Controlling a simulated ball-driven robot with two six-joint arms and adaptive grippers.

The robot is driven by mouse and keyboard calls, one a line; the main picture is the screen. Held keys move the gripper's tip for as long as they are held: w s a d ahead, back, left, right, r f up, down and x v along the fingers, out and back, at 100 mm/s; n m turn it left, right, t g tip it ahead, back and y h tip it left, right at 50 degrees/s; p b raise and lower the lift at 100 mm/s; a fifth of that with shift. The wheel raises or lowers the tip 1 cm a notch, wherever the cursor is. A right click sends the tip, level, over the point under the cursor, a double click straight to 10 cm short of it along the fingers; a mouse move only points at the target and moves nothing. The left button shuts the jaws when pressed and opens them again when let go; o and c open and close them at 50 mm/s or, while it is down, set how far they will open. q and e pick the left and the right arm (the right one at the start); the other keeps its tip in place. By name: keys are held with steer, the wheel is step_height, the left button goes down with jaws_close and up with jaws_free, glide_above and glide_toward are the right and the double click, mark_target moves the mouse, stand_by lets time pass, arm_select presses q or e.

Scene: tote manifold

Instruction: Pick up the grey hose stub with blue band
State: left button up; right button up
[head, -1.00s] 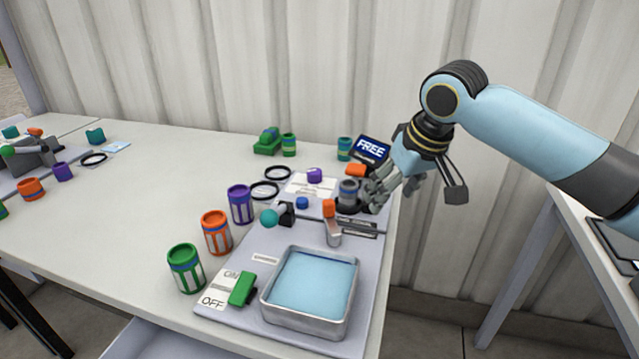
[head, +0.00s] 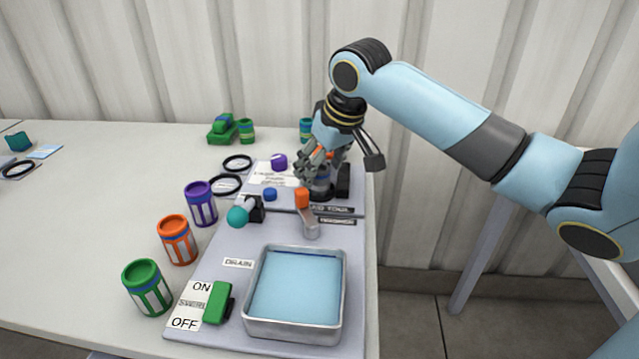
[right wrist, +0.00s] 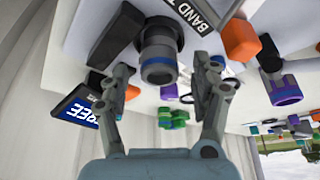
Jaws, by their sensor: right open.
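The grey hose stub with a blue band (right wrist: 158,62) stands in a dark round mount on the board. In the head view the stub (head: 322,186) is partly hidden by my right gripper. My right gripper (head: 318,163) is open, just above the stub. In the right wrist view its fingers (right wrist: 161,88) lie on either side of the stub's banded end, with gaps showing. I cannot tell the remaining distance along the approach. My left gripper is not in view.
An orange-handled valve (head: 302,198) stands close in front of the stub, a metal tray (head: 340,305) nearer. The FREE sign (right wrist: 85,108) is close to one finger. Purple (head: 201,207), orange (head: 178,241) and green (head: 147,288) jars line the left.

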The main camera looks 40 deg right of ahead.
steer(key=shift+x, duration=0.9)
steer(key=shift+c, duration=1.7)
steer(key=c, duration=0.9)
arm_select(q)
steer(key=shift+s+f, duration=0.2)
